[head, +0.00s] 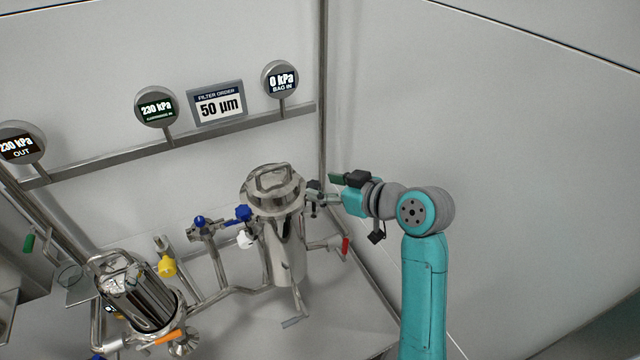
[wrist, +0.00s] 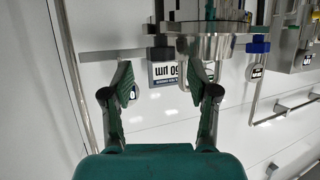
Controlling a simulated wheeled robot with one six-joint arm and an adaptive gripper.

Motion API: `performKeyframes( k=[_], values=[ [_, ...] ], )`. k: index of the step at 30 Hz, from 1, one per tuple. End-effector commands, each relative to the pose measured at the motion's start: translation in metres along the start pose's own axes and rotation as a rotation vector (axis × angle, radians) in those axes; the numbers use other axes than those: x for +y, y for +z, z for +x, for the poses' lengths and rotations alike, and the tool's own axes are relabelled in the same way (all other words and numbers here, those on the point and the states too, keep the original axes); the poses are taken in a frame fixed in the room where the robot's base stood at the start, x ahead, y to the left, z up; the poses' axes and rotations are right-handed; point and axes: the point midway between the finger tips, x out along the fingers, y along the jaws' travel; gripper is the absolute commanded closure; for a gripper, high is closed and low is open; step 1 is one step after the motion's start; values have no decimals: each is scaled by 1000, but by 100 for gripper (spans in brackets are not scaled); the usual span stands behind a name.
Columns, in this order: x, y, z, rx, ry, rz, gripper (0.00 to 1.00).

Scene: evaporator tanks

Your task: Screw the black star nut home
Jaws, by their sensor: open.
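The filter housing (head: 284,240) is a shiny steel vessel with a domed, handled lid (head: 272,188). A small dark knob (head: 313,185) at the right of its lid looks like the black star nut, largely lost against my gripper (head: 326,188). In the wrist view a black knob (wrist: 160,53) sits at the end of a thin steel rod beside the housing (wrist: 210,46). My gripper (wrist: 158,82) is open there, with green-padded fingers apart and nothing between them. The knob appears beyond the fingertips, roughly between them in the picture; I cannot tell the remaining gap.
A blue knob (head: 243,213) and a white one (head: 246,240) are at the housing's left. A red-handled valve (head: 345,246) is low on its right. Gauges and a "50 µm" sign (head: 218,103) are behind. The right wall is bare.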

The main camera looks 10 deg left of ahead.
Motion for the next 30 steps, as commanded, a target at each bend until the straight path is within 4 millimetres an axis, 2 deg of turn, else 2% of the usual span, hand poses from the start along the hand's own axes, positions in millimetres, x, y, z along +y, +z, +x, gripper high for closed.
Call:
performKeyframes(
  k=[6,17,24,30],
  values=[
    [0,0,21,-1,0,1,41],
    [1,0,25,0,1,1,41],
    [0,0,24,0,1,1,100],
    [0,0,24,0,6,3,100]
  ],
)
